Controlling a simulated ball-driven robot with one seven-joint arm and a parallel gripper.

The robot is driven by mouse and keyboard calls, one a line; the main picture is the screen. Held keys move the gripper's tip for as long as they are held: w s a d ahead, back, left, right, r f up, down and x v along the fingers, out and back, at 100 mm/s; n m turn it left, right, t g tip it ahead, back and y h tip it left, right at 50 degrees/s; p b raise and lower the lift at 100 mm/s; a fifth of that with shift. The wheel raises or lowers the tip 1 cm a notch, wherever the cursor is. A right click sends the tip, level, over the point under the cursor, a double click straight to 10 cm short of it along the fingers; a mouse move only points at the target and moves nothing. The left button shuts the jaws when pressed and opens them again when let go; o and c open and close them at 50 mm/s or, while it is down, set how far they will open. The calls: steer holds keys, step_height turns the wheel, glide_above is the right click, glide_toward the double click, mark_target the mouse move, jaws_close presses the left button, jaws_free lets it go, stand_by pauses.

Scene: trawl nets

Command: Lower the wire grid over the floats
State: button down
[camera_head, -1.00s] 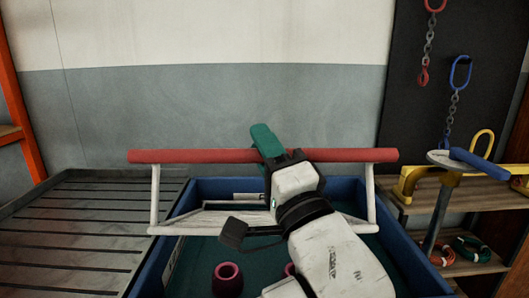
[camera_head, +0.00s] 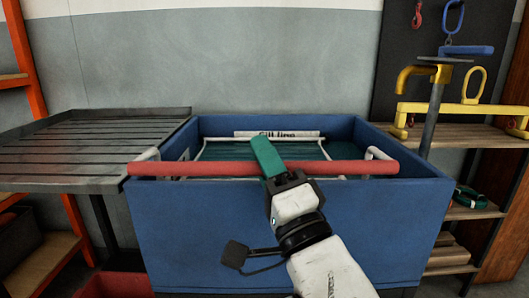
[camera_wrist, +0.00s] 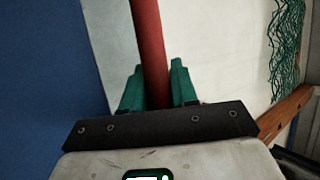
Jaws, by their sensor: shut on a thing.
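The red bar (camera_head: 225,169) is the handle of the wire grid and runs level across the near rim of the blue tub (camera_head: 200,235). White uprights (camera_head: 378,153) join its ends to a pale frame (camera_head: 215,139), the grid, seen inside the tub's opening. Its mesh is too fine to make out. My gripper (camera_head: 267,157) is shut on the bar near its middle, with green fingers. The wrist view shows the fingers (camera_wrist: 157,88) on both sides of the red bar. The floats are hidden now. Whether the grid touches them cannot be told.
A grey slatted table (camera_head: 90,150) adjoins the tub on the left. On the right, wooden shelves (camera_head: 455,137) hold a yellow lifting beam (camera_head: 460,112), with a post (camera_head: 433,115) close to the tub. A label strip (camera_head: 277,134) is on the tub's far inner wall.

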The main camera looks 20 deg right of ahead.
steer(key=shift+s+a+f+b, duration=0.15)
steer(key=shift+s+f+b, duration=0.2)
steer(key=shift+f, duration=0.25)
steer(key=shift+s+a+f+b, duration=0.1)
steer(key=shift+s+f+b, duration=0.15)
steer(key=shift+f+b, duration=0.3)
steer(key=shift+f, duration=0.15)
steer(key=c, duration=1)
jaws_free()
